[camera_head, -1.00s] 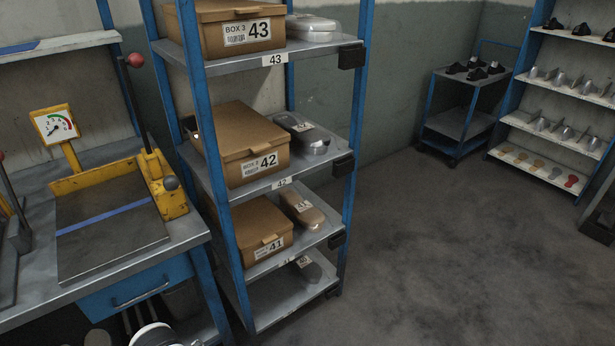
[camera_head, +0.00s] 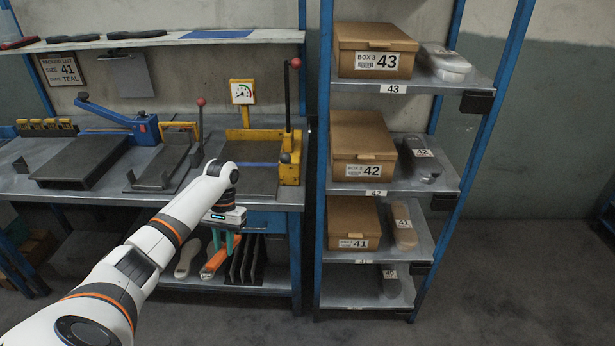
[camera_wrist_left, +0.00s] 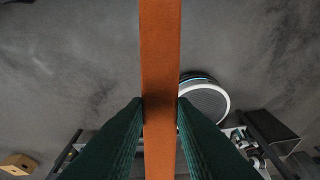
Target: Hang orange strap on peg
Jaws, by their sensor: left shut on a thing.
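My left gripper (camera_head: 223,242) is in front of the workbench, fingers down, just below the bench top's front edge. In the left wrist view, the orange strap (camera_wrist_left: 160,55) is a long flat band clamped between the ribbed dark green fingers (camera_wrist_left: 160,115). It runs straight past them both ways, and its ends are out of that view. In the head view, an orange shape (camera_head: 214,262) shows just under the fingers. I cannot tell whether it is the strap or something on the lower shelf. I cannot make out a peg. My right gripper is not in view.
The workbench (camera_head: 140,212) carries presses and upright levers with red knobs (camera_head: 296,63). A blue rack (camera_head: 325,150) with numbered boxes (camera_head: 372,50) stands right of it. Grey soles (camera_head: 188,258) and dark plates (camera_head: 246,262) sit on the bench's lower shelf. The floor at right is clear.

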